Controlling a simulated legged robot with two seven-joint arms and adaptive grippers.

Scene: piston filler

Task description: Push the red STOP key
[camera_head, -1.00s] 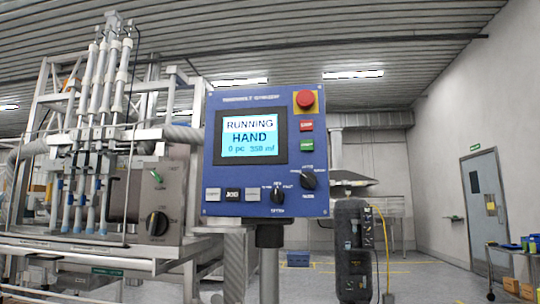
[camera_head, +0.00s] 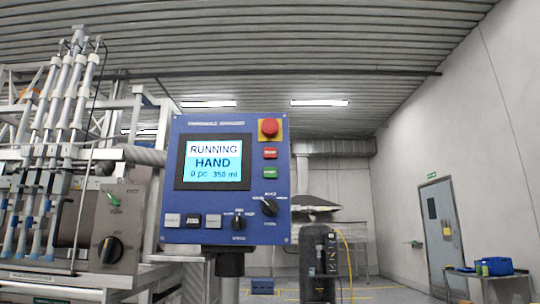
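The blue control panel (camera_head: 212,122) stands on a post in the middle-left of the head view. The small red key (camera_head: 270,153), which I take for the STOP key, is at its upper right, with lettering too small to read. It sits between the round red emergency button (camera_head: 269,128) on a yellow plate above and a green key (camera_head: 270,171) below. The screen (camera_head: 213,162) reads RUNNING, HAND, 0 pc, 350 ml. Neither of my grippers is in view, and nothing covers the key.
The filling machine (camera_head: 60,170) with several upright nozzles stands left of the panel. A dark upright case (camera_head: 318,260) with a yellow cable stands behind at right. A cart (camera_head: 490,272) with blue bins is at far right.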

